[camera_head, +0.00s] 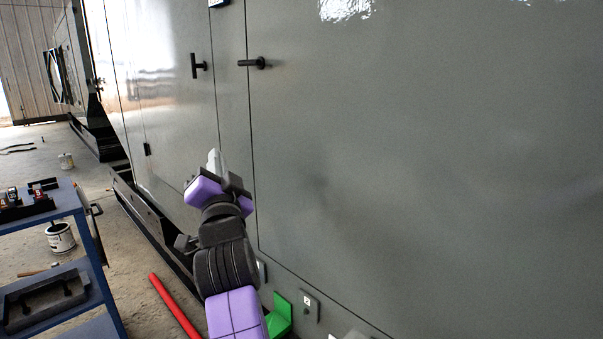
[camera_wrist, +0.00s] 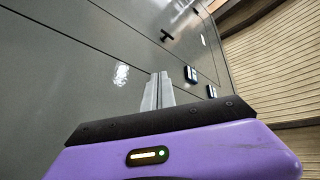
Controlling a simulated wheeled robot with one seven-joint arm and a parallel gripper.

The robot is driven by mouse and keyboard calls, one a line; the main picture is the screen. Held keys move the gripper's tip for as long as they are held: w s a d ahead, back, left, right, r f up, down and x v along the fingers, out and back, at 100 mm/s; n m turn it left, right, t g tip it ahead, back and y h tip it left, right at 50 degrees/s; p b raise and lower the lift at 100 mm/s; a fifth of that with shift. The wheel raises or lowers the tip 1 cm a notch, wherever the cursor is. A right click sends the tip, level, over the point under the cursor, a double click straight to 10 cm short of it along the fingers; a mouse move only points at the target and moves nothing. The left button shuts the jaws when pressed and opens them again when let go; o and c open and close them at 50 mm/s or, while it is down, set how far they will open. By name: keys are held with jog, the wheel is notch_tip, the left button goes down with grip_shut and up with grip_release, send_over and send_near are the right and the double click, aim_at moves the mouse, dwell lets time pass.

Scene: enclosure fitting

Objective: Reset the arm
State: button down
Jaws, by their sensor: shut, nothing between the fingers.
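My gripper (camera_head: 214,160) is at the end of my purple and black arm, in front of the grey enclosure (camera_head: 430,150). Its pale fingers are together with nothing between them. In the wrist view the shut fingers (camera_wrist: 158,90) point along the grey enclosure face. The gripper is below the two black handles, a T-shaped one (camera_head: 197,66) on the left panel and a lever (camera_head: 252,63) on the right door. Whether the fingertips touch the panel cannot be told.
A blue cart (camera_head: 85,225) with tools stands at the left. A red bar (camera_head: 175,308) lies on the floor between cart and enclosure. A green piece (camera_head: 280,316) sits low beside my arm. A paint can (camera_head: 60,238) is seen by the cart. Concrete floor is open at far left.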

jog(key=s+d+f+n, duration=0.3)
jog(key=s+d+f, duration=0.35)
jog(key=f, duration=0.25)
jog(key=s+d+f+n, duration=0.3)
jog(key=s+d+f, duration=0.2)
jog(key=d+f, duration=0.35)
jog(key=s+d+f+n+g+h, duration=0.1)
jog(key=s+d+f, duration=0.45)
jog(key=s, duration=0.25)
jog(key=s+d+f+n, duration=0.1)
jog(key=s+d+f, duration=0.4)
jog(key=s, duration=0.4)
jog(key=s+d+f+m+g+h, duration=0.15)
jog(key=s+d, duration=0.25)
jog(key=s, duration=0.5)
jog(key=s+d+f+m+g+h, duration=0.1)
jog(key=s+d+f+g+h, duration=0.15)
jog(key=s, duration=0.75)
jog(key=s+d+f+m+g+h, duration=0.1)
jog(key=s+d+h, duration=0.1)
jog(key=s+d, duration=0.5)
notch_tip(320, 180, up, 12)
jog(key=s+a+p, duration=0.2)
jog(key=p, duration=1)
jog(key=shift+r+p, duration=0.25)
jog(key=shift+p, duration=0.1)
jog(key=shift+a, duration=0.1)
